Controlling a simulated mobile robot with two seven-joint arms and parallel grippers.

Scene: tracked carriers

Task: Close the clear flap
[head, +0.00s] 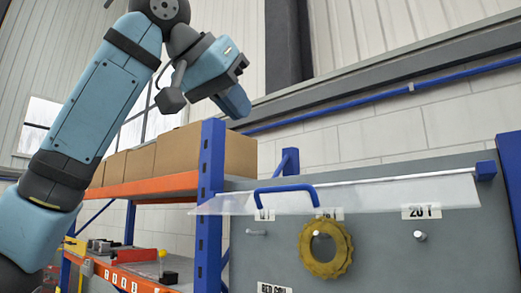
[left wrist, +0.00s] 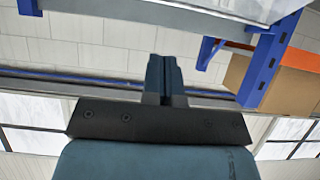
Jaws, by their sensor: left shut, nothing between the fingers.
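The clear flap (head: 375,197) hangs from a light rod at the top of a grey panel (head: 440,255). It stands raised, sticking out nearly level over the panel, with a blue handle (head: 285,189) at its left part. My left gripper (head: 238,103) is above and left of the handle, apart from it, shut and empty. Its closed fingers (left wrist: 164,78) show in the left wrist view. A pale see-through sheet (left wrist: 200,10) at the top of that view looks like the flap. My right gripper is not in view.
A yellow ring (head: 326,249) hangs on the panel below the flap, among pegs and labels. An orange and blue rack (head: 209,185) with cardboard boxes (head: 170,158) stands at the left. The space above the flap is clear.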

